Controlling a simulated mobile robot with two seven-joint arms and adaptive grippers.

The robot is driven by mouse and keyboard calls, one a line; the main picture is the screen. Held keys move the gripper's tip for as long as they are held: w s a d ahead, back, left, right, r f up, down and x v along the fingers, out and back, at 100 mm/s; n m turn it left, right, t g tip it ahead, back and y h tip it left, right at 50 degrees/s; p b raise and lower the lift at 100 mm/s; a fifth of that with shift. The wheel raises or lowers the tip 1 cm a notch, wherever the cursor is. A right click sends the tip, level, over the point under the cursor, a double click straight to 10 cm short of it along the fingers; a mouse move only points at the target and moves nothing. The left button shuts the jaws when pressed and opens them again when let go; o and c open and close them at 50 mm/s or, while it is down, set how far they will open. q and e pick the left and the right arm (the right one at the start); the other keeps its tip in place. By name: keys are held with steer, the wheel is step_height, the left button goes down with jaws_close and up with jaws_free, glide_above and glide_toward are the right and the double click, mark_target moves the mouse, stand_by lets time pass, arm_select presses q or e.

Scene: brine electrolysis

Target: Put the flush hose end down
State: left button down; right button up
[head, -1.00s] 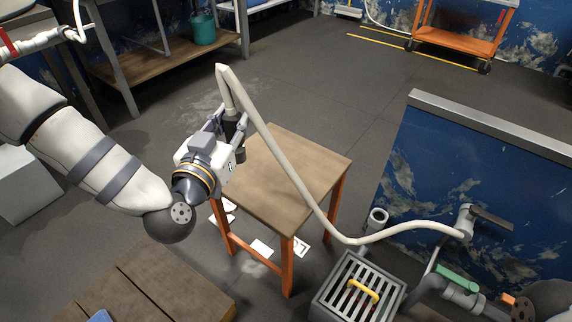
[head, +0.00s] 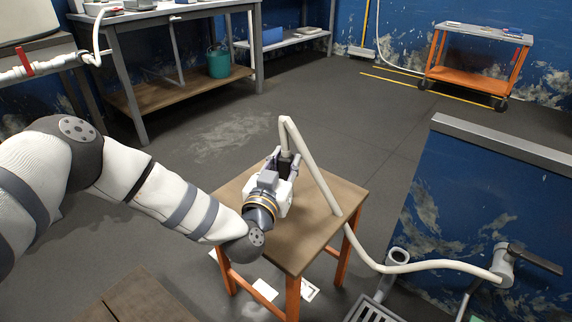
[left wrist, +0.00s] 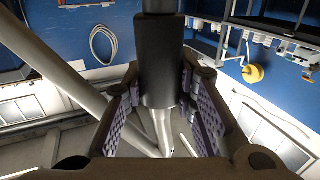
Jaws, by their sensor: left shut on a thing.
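The flush hose (head: 318,170) is a cream tube. It arches up from my left gripper, bends sharply, passes down across the stool and runs right to a grey valve (head: 505,264) on the blue wall. My left gripper (head: 285,162) is shut on the hose end, over the back part of the wooden stool top (head: 290,238). In the left wrist view the hose end (left wrist: 160,60) is a dark sleeve between the purple-padded fingers (left wrist: 162,100). I cannot tell whether the gripper or hose touches the stool top. My right gripper is not in view.
The stool has orange legs; its front top is bare. A floor grate (head: 372,310) and an open pipe (head: 398,258) lie right of it. A wooden platform (head: 135,300) is at the lower left. An orange cart (head: 470,75) and a workbench (head: 170,85) stand behind.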

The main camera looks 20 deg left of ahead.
arm_select(q)
steer(key=shift+f, duration=0.1)
steer(key=c, duration=1.3)
jaws_free()
steer(key=shift+s+r, duration=0.15)
steer(key=shift+r, duration=0.05)
steer(key=s+p, duration=0.1)
steer(key=s, duration=0.3)
steer(key=s+p, duration=0.1)
steer(key=s, duration=0.3)
steer(key=s+p, duration=0.2)
steer(key=s, duration=0.1)
steer(key=shift+s+d+f, duration=0.1)
steer(key=shift+s+d, duration=0.15)
steer(key=shift+s, duration=0.15)
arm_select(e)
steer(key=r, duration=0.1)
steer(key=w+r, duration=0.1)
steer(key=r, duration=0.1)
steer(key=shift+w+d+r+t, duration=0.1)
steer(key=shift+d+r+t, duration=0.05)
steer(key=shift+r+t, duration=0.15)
